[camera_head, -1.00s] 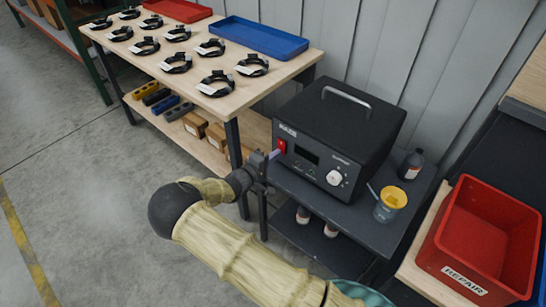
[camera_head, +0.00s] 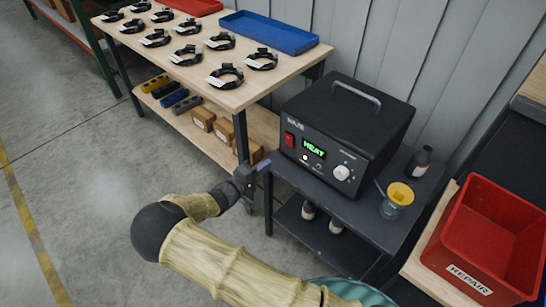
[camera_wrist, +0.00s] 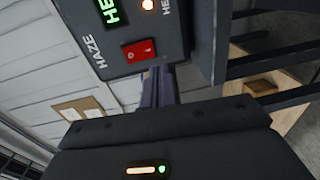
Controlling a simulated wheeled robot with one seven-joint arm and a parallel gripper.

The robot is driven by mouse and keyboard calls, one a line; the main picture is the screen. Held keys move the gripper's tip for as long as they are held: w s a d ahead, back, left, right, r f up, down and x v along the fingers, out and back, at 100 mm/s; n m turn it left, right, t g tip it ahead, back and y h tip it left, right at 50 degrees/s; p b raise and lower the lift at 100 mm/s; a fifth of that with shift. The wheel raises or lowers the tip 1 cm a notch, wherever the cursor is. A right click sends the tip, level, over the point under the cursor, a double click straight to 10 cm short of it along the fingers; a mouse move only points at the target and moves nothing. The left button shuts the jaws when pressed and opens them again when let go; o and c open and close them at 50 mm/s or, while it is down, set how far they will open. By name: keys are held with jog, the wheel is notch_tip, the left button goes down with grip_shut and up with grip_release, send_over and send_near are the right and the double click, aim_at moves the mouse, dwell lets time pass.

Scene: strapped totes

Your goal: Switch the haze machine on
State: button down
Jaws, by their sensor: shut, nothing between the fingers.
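The haze machine (camera_head: 345,120) is a black box with a top handle, standing on a dark cart. Its display (camera_head: 314,148) is lit green and reads HEAT, and a small lamp beside it glows in the wrist view (camera_wrist: 148,5). The red rocker switch (camera_head: 289,140) is at the left of its front panel; it also shows in the wrist view (camera_wrist: 139,51). A white knob (camera_head: 341,173) is at the right. My gripper (camera_head: 262,165) is shut and empty, a little in front of and below the switch, apart from it in the head view.
A dark bottle (camera_head: 420,160) and a cup with a yellow funnel (camera_head: 397,197) stand on the cart right of the machine. A red REPAIR tote (camera_head: 485,240) is further right. A table with strap coils (camera_head: 225,75) is at the left.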

jog(key=v, duration=0.2)
jog(key=f+v, duration=0.1)
jog(key=v, duration=0.2)
dwell(0.4)
jog(key=s+d+r+m+g+y, duration=0.35)
jog(key=s+d+g, duration=0.3)
jog(key=d, duration=0.45)
jog(key=s+d+r+m+g+y, duration=0.3)
jog(key=s+d+r+m+g, duration=0.15)
jog(key=d+g, duration=0.4)
jog(key=s+d+r+m+t+y, duration=0.2)
jog(key=s+d+r+t+y, duration=0.2)
jog(key=s+d+r, duration=0.3)
notch_tip(320, 180, up, 21)
jog(key=a+p, duration=0.1)
jog(key=p, duration=1.9)
